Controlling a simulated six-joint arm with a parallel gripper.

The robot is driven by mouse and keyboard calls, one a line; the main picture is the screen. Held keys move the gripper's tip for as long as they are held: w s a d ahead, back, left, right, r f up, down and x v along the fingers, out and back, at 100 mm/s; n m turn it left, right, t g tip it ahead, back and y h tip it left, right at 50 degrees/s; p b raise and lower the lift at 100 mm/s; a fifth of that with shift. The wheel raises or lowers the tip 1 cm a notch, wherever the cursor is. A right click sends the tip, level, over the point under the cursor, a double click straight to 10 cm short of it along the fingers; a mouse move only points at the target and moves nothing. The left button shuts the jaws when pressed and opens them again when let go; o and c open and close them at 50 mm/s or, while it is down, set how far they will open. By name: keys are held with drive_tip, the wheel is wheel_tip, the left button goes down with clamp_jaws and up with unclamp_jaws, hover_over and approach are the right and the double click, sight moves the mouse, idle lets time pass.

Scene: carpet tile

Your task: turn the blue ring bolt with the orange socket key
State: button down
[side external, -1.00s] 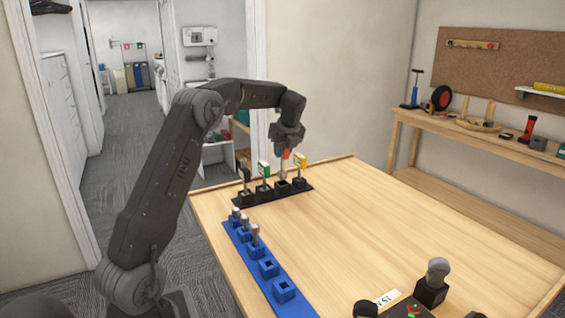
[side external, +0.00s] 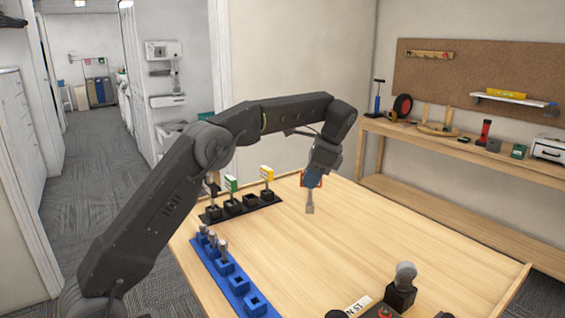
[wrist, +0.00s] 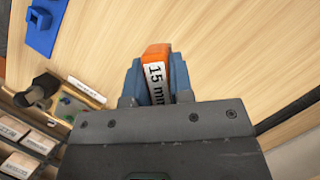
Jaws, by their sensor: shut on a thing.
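My gripper (side external: 312,180) is shut on the orange socket key (wrist: 157,60), which has a white label reading 15 mm. Its grey shaft and socket (side external: 310,206) hang down below the jaws, above the table's far middle and clear of the black rack. In the wrist view my gripper (wrist: 155,85) has a blue finger on each side of the orange handle. The blue ring bolt cannot be made out for sure. A small panel with coloured spots (wrist: 80,95) shows at the left of the wrist view, too small to read.
The black rack (side external: 214,217) holds green and yellow keys and a dark one. The blue rack (side external: 222,278) has several grey pieces and empty square holders. A grey-topped knob on a dark block (side external: 403,285) stands at the front. The table's right half is bare.

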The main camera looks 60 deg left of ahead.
drive_tip(key=s+d+n+h, duration=0.1)
drive_tip(key=s+d+n, duration=0.3)
drive_tip(key=d, duration=0.6)
drive_tip(key=s+d+n+h, duration=0.2)
drive_tip(key=s+d+n, duration=0.2)
drive_tip(key=d, duration=0.6)
drive_tip(key=s+d+n+h, duration=0.2)
drive_tip(key=s+d+n, duration=0.2)
drive_tip(key=d, duration=0.6)
drive_tip(key=shift+n+g, duration=0.3)
drive_tip(key=shift+n, duration=0.8)
drive_tip(key=shift+r, duration=0.1)
drive_tip(key=shift+f, duration=0.2)
